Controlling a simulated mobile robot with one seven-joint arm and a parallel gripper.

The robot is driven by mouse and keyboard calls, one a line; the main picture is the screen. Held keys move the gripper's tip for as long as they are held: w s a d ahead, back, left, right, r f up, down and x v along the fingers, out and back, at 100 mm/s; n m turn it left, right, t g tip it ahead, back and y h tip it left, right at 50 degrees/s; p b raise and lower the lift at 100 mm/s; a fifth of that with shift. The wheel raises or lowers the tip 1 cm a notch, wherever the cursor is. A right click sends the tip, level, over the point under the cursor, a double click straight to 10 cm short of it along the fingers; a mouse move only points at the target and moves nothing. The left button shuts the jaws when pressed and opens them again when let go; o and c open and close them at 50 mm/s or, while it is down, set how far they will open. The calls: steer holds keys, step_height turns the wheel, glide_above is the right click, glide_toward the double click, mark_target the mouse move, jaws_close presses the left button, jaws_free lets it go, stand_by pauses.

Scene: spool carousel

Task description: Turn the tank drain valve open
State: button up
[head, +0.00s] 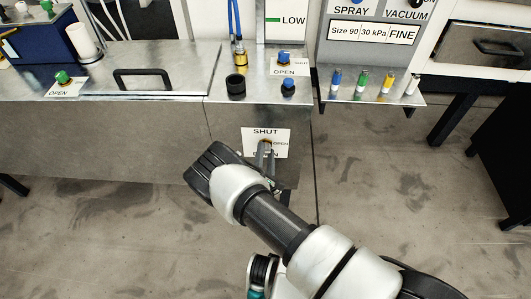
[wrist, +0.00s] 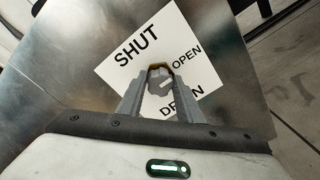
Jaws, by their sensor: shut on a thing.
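The drain valve is a small knob on the front metal face of the tank (head: 100,140), in the middle of a white label (head: 253,133) with SHUT at the top and OPEN at the right. In the wrist view the label (wrist: 125,75) is tilted, and its lower word is partly covered by a finger. There the grey knob (wrist: 161,79) has a short white mark and a dark yellow rim behind it. I cannot surely tell which word the mark points to. My gripper (head: 265,151) is shut on the knob, with one finger on each side (wrist: 158,92).
Above the valve, the top holds a blue knob (head: 287,87) and a yellow fitting with blue hoses (head: 239,52). A green knob (head: 62,77) stands at the left, beside a black handle (head: 143,73). A shelf (head: 370,99) with several coloured pegs juts out at right. The floor in front is clear.

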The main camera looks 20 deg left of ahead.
steer(key=o, duration=1)
steer(key=shift+o, duration=0.2)
steer(key=p+v, duration=0.1)
steer(key=v, duration=1.6)
steer(key=shift+s, duration=0.25)
